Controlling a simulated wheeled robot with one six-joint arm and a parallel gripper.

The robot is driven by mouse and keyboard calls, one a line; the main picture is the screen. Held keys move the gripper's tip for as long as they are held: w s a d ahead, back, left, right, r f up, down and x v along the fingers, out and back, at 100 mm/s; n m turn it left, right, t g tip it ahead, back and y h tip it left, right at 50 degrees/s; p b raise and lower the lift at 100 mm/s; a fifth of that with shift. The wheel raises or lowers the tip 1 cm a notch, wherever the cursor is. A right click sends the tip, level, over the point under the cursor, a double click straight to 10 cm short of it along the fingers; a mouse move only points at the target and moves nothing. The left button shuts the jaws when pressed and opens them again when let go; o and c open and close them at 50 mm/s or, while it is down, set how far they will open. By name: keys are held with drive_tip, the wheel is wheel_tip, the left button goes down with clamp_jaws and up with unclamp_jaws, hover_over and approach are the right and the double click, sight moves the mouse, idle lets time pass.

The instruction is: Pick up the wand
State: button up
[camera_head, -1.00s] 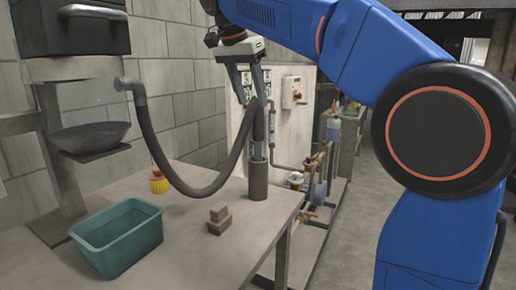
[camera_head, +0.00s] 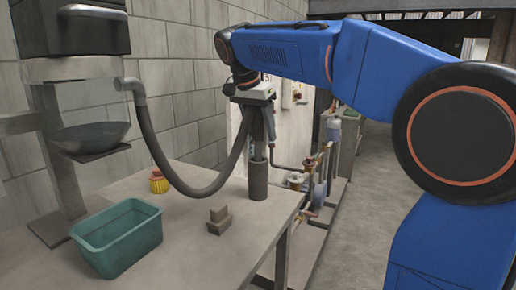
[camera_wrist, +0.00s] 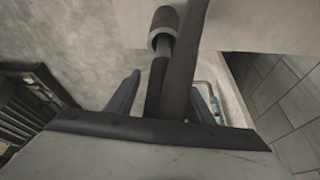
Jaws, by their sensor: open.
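The wand (camera_head: 259,151) is a slim grey rod joined to a thick dark hose (camera_head: 172,178). It stands upright with its lower end in a dark cylindrical holder (camera_head: 258,182) near the table's right edge. My gripper (camera_head: 261,136) is open, pointing down, with its fingers around the upper wand and hose end. In the wrist view, the wand (camera_wrist: 158,78) and hose (camera_wrist: 184,62) pass between the spread fingers of my gripper (camera_wrist: 167,80), and the holder (camera_wrist: 166,22) lies beyond. Finger contact cannot be told.
The hose loops left to a pipe elbow (camera_head: 130,84). A green bin (camera_head: 118,240), small brown blocks (camera_head: 219,220) and a yellow ribbed object (camera_head: 158,182) stand on the table (camera_head: 185,240). A block wall (camera_head: 185,75) is behind. Pipework (camera_head: 318,185) stands to the right.

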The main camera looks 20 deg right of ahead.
drive_tip(key=shift+f, duration=0.15)
clamp_jaws()
wheel_tip(320, 180, up, 18)
drive_tip(key=shift+r, duration=0.1)
idle(0.7)
idle(0.5)
